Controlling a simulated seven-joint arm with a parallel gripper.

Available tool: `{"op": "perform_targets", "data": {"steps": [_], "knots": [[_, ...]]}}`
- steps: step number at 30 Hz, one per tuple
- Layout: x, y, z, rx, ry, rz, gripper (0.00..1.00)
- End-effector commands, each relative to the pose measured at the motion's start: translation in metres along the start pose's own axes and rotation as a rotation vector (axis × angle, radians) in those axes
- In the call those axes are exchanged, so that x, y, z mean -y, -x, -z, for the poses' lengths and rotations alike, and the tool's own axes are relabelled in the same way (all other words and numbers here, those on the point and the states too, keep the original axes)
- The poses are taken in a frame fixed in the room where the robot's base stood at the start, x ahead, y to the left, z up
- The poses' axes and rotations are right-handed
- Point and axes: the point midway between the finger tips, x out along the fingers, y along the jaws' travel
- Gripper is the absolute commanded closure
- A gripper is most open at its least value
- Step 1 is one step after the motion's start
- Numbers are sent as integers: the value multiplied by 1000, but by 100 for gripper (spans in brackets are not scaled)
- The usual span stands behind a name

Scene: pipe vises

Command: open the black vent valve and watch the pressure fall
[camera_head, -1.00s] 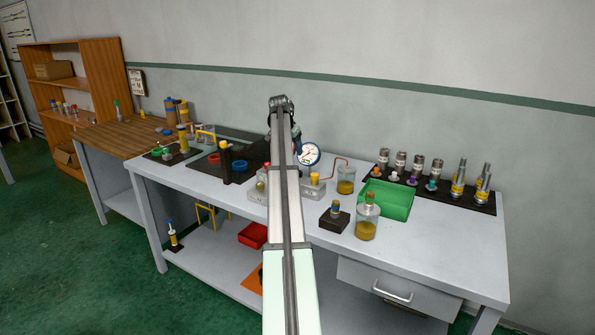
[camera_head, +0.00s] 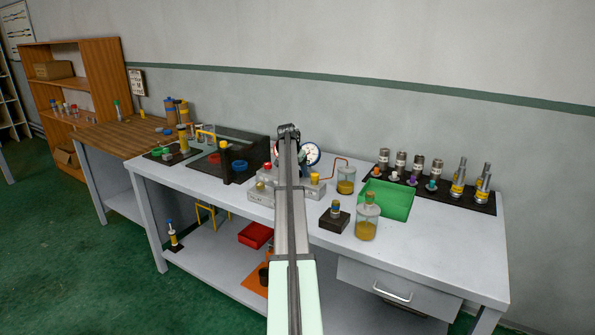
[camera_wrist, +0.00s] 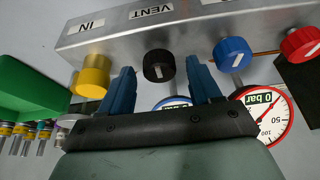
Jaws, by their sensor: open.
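The black vent valve (camera_wrist: 158,66) is a round knob with a white line, below the VENT label on a grey metal block (camera_wrist: 120,38). My gripper (camera_wrist: 160,68) is open, its blue fingers on either side of the black knob in the wrist view; I cannot tell whether they touch it. A red-rimmed gauge (camera_wrist: 284,118) with a green "0 bar" label shows at the right; its needle reading is unclear. A blue-rimmed gauge (camera_wrist: 172,102) is mostly hidden behind the gripper. In the head view my arm hides the gripper and black knob; a gauge face (camera_head: 313,153) shows beside it.
A yellow knob (camera_wrist: 92,77) is left of the black one; blue (camera_wrist: 232,54) and red (camera_wrist: 300,43) knobs are right. A green tray (camera_head: 388,202), an oil bottle (camera_head: 367,218) and a jar (camera_head: 346,182) stand right of the block. The bench's front right is clear.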

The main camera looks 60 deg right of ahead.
Motion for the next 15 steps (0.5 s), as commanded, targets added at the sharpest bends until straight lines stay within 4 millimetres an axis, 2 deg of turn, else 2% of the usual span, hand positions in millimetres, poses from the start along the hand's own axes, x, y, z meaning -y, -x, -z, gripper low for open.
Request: {"op": "perform_targets", "data": {"steps": [7, 15], "knots": [[0, 0, 0, 0, 0, 0, 37], [0, 0, 0, 0, 0, 0, 63]]}}
